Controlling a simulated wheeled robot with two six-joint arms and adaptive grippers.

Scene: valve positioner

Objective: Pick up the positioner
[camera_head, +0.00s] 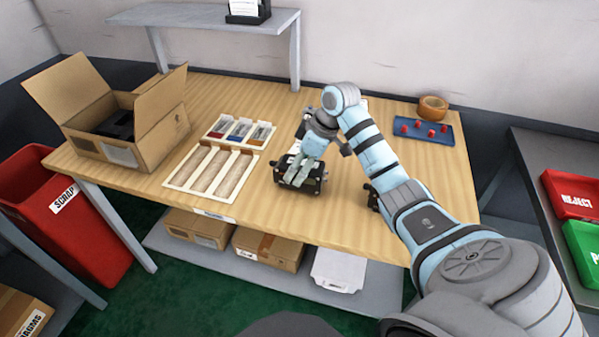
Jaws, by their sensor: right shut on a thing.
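The positioner (302,185) is a small black box-shaped device near the middle of the wooden table (355,208). My right gripper (298,168) comes down on it from above and is shut on it. The fingers and wrist cover much of its top. I cannot tell whether its underside touches the table. My left gripper is not in view.
An open cardboard box (152,144) stands at the table's left, with a wooden tray (180,178) and a small tray of coloured parts (238,143) beside it. A blue tray with red pieces (440,138) and a tape roll (433,106) are at right. A red scrap bin (88,235) is left.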

